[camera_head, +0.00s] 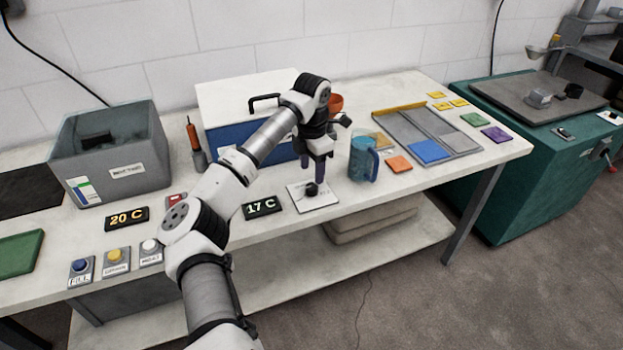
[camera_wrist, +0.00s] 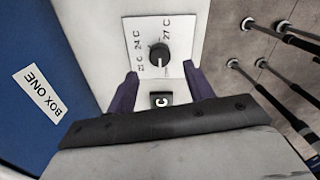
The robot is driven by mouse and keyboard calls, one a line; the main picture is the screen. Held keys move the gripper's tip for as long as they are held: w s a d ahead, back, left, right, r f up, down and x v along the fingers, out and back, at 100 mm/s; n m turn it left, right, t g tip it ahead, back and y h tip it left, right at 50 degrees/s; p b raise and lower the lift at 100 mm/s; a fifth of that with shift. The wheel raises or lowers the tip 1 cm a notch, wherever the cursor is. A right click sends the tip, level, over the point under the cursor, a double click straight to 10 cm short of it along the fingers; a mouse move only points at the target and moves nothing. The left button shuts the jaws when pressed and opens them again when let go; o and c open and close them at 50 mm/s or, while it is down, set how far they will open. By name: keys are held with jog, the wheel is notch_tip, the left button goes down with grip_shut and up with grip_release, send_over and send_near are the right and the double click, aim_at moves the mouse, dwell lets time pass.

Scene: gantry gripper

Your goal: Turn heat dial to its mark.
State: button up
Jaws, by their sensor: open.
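The heat dial (camera_head: 312,188) is a black round knob on a white plate (camera_head: 326,199) near the table's front edge. In the wrist view the dial (camera_wrist: 158,53) has printed marks around it on the plate (camera_wrist: 140,33), reading 21 C, 24 C and 27 C. A small light spot shows on the knob; I cannot tell exactly where it points. My gripper (camera_head: 318,163) hangs above the dial, pointing down. In the wrist view its purple fingers (camera_wrist: 160,80) are apart and empty, with the dial just ahead of their tips. A black display (camera_head: 262,207) left of the plate reads 17 C.
A white and blue box (camera_head: 222,143) stands behind my arm, labelled BOX ONE in the wrist view. A second display (camera_head: 127,218) reads 20 C. Several push buttons (camera_head: 115,262) line the front left. A sorting tray (camera_head: 463,143) lies right.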

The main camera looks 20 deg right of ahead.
aim_at(312, 186)
jog(key=shift+f+p, duration=0.5)
jog(key=shift+f, duration=2.25)
jog(key=c, duration=1)
jog(key=shift+o, duration=0.2)
jog(key=shift+m+b, duration=0.35)
jog(key=shift+m, duration=0.05)
jog(key=shift+f+m+b, duration=0.1)
jog(key=shift+m+b, duration=0.4)
jog(key=shift+m, duration=0.1)
jog(key=m+b, duration=0.2)
jog(key=m, duration=0.1)
jog(key=m+b, duration=0.2)
jog(key=m, duration=0.4)
jog(key=shift+m, duration=0.4)
